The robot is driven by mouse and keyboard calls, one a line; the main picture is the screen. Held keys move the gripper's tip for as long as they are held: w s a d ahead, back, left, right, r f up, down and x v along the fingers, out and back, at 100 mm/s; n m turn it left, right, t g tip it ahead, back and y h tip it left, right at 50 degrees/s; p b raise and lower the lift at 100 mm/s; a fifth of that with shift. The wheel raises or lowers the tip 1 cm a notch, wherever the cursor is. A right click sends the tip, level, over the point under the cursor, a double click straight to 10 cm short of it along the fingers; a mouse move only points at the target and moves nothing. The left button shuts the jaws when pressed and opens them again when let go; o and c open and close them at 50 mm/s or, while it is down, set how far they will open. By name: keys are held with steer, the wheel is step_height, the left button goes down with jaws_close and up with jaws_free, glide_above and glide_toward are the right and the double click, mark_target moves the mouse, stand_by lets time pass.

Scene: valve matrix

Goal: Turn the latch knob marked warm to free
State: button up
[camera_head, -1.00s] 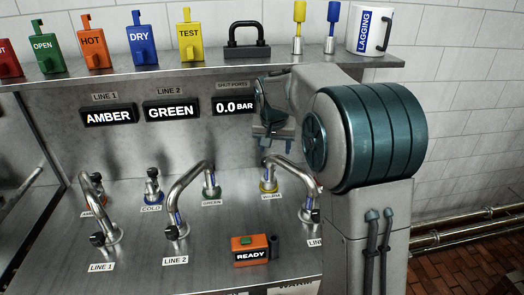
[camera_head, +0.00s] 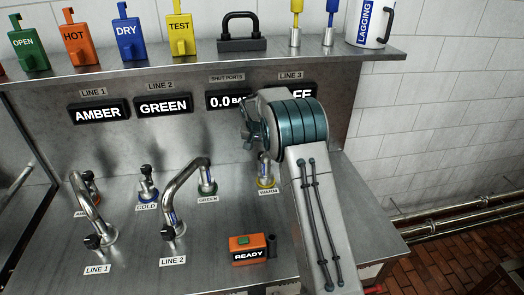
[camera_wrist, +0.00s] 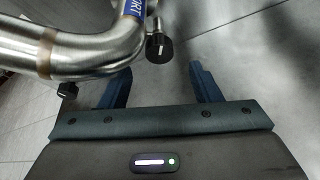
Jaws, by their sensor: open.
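My gripper (camera_wrist: 162,85) is open and empty. In the wrist view a black knob (camera_wrist: 160,48) with a white mark lies just beyond the gap between the fingers, apart from them. I cannot tell for sure whether it is the warm knob. In the head view my gripper is around the arm's end, its fingers mostly hidden.
A bent steel pipe (camera_wrist: 75,52) crosses the upper left of the wrist view, close to the left finger. Other pipes rise at LINE 1 (camera_head: 83,205) and LINE 2 (camera_head: 182,188). An orange READY box (camera_head: 249,249) sits in front. My arm hides the LINE 3 end.

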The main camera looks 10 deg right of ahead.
mark_target(262, 154)
steer(key=shift+p+x, duration=0.6)
steer(key=shift+x, duration=2.25)
steer(key=c, duration=1)
steer(key=shift+d+n+b, duration=0.1)
steer(key=shift+n+b, duration=0.3)
steer(key=shift+b, duration=0.05)
steer(key=shift+f+n+y+b, duration=0.1)
steer(key=shift+n+y+b, duration=0.2)
steer(key=shift+n+b, duration=0.25)
steer(key=shift+d+n+t+y+b, duration=0.15)
steer(key=shift+n+y+b, duration=0.25)
steer(key=shift+n, duration=0.6)
steer(key=shift+a+n+t+y+b, duration=0.15)
steer(key=shift+n+y+b, duration=0.25)
steer(key=shift+n, duration=0.55)
steer(key=shift+d, duration=0.1)
